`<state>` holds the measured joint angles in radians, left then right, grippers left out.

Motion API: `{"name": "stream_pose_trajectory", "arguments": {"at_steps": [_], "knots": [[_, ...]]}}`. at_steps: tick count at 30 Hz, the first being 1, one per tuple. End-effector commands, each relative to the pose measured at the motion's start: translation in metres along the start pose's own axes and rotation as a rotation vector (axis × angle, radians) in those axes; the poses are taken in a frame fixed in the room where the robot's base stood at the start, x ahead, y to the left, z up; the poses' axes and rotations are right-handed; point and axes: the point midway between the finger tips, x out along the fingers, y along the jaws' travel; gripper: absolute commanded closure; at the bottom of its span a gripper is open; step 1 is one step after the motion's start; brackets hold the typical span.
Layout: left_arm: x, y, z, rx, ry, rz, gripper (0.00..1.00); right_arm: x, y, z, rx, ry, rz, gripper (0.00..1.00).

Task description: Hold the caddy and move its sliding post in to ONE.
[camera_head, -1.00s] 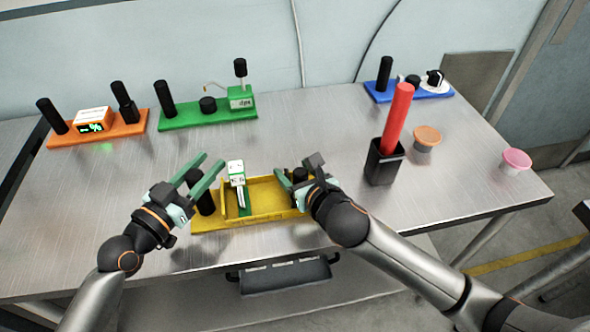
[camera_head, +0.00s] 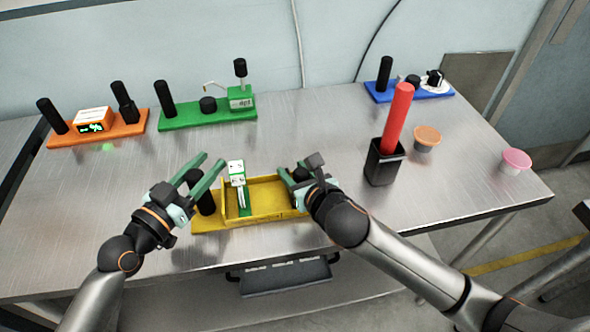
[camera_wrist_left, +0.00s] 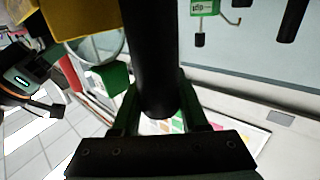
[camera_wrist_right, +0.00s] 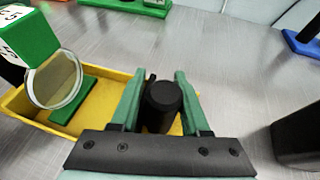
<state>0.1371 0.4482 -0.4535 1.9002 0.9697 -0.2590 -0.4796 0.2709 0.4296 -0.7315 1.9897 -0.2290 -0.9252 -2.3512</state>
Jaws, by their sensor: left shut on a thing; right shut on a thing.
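The yellow caddy (camera_head: 222,223) lies near the table's front edge. It has a black post at each end and a green block with white marked faces (camera_head: 237,172) standing in its tray. My left gripper (camera_head: 211,161) is shut on the left black post (camera_wrist_left: 152,60), which stands between its fingers in the left wrist view. My right gripper (camera_head: 288,178) is shut around the right black post (camera_wrist_right: 162,100) at the caddy's right end. A round lens (camera_wrist_right: 55,80) shows beside the green block in the right wrist view. I cannot read any ONE mark.
A black cup (camera_head: 383,164) with a red rod (camera_head: 397,118) stands right of the caddy. An orange cup (camera_head: 427,138) and a pink cup (camera_head: 515,161) are further right. Orange (camera_head: 67,137), green (camera_head: 178,120) and blue (camera_head: 378,95) bases line the back. The table's middle is clear.

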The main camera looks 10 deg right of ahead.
Motion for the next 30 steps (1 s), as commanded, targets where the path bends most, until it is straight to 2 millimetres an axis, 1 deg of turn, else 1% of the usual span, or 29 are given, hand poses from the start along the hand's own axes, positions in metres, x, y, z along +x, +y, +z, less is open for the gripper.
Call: {"name": "stream_pose_trajectory", "arguments": {"at_steps": [1,25,28,30], "knots": [[-0.001,-0.002,0.0,0.001,0.0,-0.004,1.0,0.001,-0.006,-0.001,-0.008,0.004,-0.016,1.0],[-0.001,-0.003,0.0,0.003,0.0,-0.006,1.0,0.002,-0.009,-0.002,-0.013,0.006,-0.025,1.0],[-0.001,-0.003,0.0,0.004,0.0,-0.006,1.0,0.004,-0.002,-0.001,-0.012,0.005,-0.022,1.0],[-0.001,-0.003,0.0,0.004,0.001,-0.005,1.0,0.006,0.011,0.0,-0.012,0.005,-0.019,1.0]]}}
